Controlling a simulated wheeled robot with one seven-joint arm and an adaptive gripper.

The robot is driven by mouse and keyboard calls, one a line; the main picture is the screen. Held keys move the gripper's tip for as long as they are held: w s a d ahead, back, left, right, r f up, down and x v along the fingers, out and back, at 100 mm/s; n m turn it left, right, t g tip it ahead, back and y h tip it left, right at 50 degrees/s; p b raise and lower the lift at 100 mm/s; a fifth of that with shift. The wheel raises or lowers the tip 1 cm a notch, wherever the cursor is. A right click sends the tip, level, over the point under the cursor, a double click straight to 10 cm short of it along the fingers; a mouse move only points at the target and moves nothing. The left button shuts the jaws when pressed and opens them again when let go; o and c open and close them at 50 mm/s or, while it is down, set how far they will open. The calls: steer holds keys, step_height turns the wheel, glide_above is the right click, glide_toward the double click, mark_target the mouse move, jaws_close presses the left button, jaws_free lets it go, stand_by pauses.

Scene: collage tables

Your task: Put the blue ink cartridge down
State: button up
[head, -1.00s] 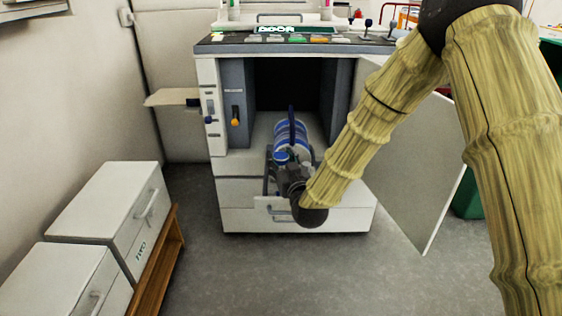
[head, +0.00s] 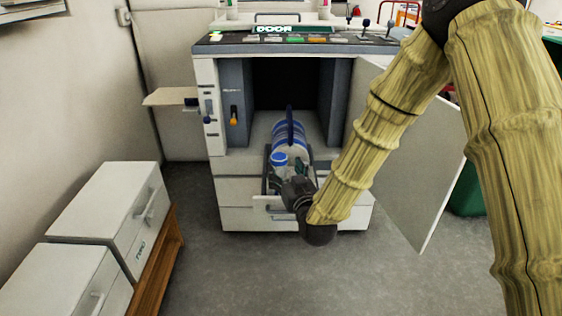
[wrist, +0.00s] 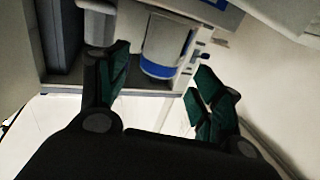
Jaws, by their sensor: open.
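The blue ink cartridge (head: 290,137) is a white cylinder with blue bands and an upright blue fin. It lies lengthwise at the open front of the copier (head: 234,172), its near end towards me. In the wrist view a white cylinder with a blue rim (wrist: 163,50), apparently the cartridge, shows beyond the fingers. My gripper (head: 287,170) is just in front of the cartridge's near end, its fingers spread with nothing between them. The wrist view shows my gripper (wrist: 160,68) with its green-padded fingers apart. Its wrist partly hides the copier's lower front.
The copier's door (head: 405,170) stands open on the right, behind my arm. A small shelf (head: 170,97) juts from its left side. White drawer units (head: 112,215) stand on a wooden base at the left. The grey floor in front is clear.

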steer(key=v, duration=0.6)
steer(key=shift+s+p, duration=0.2)
steer(key=shift+p, duration=0.2)
stand_by(0.6)
